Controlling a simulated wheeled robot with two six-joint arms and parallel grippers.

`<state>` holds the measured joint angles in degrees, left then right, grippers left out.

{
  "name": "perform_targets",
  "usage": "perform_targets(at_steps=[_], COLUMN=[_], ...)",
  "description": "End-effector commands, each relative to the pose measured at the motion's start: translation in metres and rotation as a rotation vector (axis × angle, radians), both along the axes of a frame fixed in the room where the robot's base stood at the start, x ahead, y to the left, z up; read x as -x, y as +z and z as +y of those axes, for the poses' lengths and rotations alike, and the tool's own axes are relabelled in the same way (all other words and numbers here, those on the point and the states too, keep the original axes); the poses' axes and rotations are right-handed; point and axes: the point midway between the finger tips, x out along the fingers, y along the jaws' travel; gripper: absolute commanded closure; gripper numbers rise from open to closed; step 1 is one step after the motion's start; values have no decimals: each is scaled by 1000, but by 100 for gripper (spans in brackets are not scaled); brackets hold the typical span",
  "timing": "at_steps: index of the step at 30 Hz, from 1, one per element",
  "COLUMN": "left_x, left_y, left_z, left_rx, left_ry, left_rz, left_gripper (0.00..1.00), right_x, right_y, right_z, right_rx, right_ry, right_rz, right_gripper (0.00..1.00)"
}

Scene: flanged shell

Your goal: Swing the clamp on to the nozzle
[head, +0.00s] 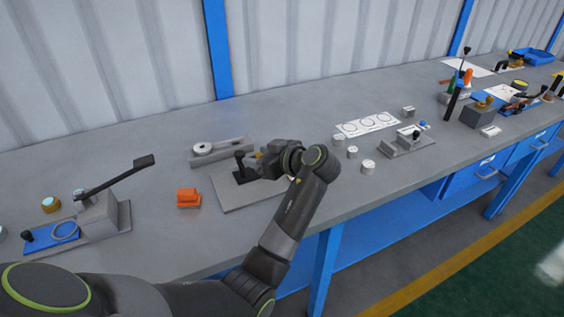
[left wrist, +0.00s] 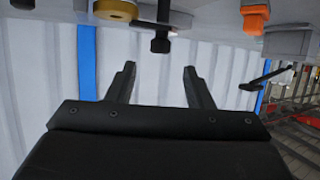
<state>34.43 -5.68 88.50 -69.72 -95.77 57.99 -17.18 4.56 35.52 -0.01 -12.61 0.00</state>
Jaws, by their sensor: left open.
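My left gripper (head: 259,161) is open over the flat grey plate (head: 228,199) on the bench. In the left wrist view my two fingers (left wrist: 159,72) are apart with nothing between their tips. A black upright handle (head: 240,165) stands on the plate just left of the gripper. It also shows in the left wrist view (left wrist: 160,43), ahead of the gap between the fingers and apart from them. It looks like part of the clamp. A small brass-coloured piece shows beside the gripper; the arm hides part of this area. I cannot make out the nozzle with certainty.
A grey bracket with a round disc (head: 203,149) lies behind the plate. An orange block (head: 188,198) sits to the left. A long-levered fixture (head: 100,214) stands further left. Several small metal cylinders, one nearest the front edge (head: 368,167), stand right of my arm.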

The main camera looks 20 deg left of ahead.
Motion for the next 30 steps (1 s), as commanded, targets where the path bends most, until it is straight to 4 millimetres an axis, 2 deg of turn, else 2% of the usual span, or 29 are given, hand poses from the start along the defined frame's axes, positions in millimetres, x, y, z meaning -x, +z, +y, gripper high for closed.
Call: perform_targets(at_steps=[1,6,12,18,30], left_x=[3,13,21,24,24], left_y=[2,17,29,34,34], left_z=[-13,-46,-70,-78,-78], left_rx=[5,5,1,0,-1], left_ry=[-5,-3,-1,1,1], left_rz=[-3,-2,0,1,1], left_gripper=[53,53,53,53,53], right_x=[0,0,0,0,0], right_y=[-5,-12,-16,-17,-17], right_z=[0,-1,-1,-1,-1], right_rx=[1,1,1,1,1], right_ry=[0,0,1,1,1], right_rz=[0,0,0,0,0], right_gripper=[64,64,64,64,64])
